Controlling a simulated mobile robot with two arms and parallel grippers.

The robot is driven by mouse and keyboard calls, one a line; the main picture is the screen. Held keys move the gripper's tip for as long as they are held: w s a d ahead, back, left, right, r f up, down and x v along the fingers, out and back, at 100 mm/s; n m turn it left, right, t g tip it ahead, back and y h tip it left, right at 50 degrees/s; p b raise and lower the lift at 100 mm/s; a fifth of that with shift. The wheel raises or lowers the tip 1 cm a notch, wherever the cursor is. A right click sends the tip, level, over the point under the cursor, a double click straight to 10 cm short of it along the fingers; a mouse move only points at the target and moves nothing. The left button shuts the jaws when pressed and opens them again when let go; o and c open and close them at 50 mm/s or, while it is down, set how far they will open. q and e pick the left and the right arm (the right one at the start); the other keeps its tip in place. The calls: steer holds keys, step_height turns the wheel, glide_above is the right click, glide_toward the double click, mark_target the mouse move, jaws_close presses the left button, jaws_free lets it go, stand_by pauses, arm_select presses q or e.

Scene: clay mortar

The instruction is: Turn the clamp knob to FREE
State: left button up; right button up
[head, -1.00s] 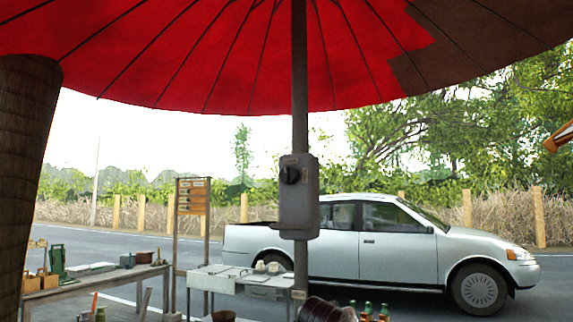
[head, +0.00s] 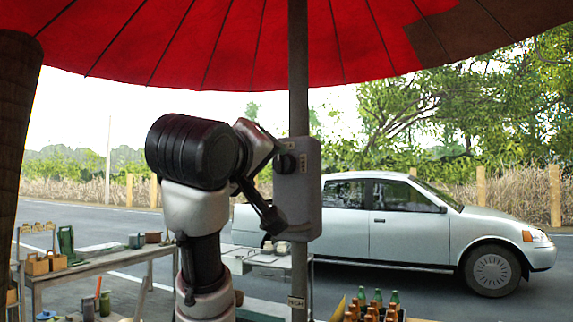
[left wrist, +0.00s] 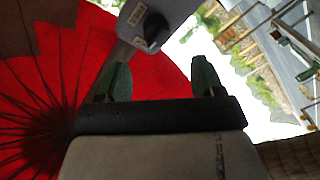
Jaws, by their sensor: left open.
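The clamp is a grey box (head: 303,200) on the umbrella post, with a dark round knob (head: 287,163) on its face. In the left wrist view the knob (left wrist: 157,27) sits on the box (left wrist: 180,8) between two small pale labels, too small to read. My left gripper (left wrist: 160,70) is open and empty. Its two green-grey fingers are spread, and the knob shows beyond the gap between their tips, apart from them. In the head view my left arm's wrist reaches close to the box's left side and partly covers that area. My right gripper is not in view.
The umbrella post (head: 298,80) rises to a red canopy (head: 220,45) overhead. A table (head: 100,263) with wooden boxes and pots stands at the lower left. Bottles (head: 378,300) stand below right of the post. A silver pickup (head: 410,235) is parked behind.

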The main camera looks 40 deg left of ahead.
mark_target(280, 162)
arm_select(q)
steer(key=p+x, duration=0.1)
steer(key=x, duration=0.1)
steer(key=p+x, duration=0.1)
steer(key=x, duration=0.1)
steer(key=p+x, duration=0.1)
steer(key=x, duration=0.2)
steer(key=shift+w+r+p, duration=0.1)
steer(key=shift+r+p, duration=0.25)
steer(key=shift+r, duration=0.05)
steer(key=shift+w+a+f, duration=0.1)
steer(key=shift+w+a, duration=0.25)
steer(key=shift+w, duration=0.25)
steer(key=shift+d, duration=0.15)
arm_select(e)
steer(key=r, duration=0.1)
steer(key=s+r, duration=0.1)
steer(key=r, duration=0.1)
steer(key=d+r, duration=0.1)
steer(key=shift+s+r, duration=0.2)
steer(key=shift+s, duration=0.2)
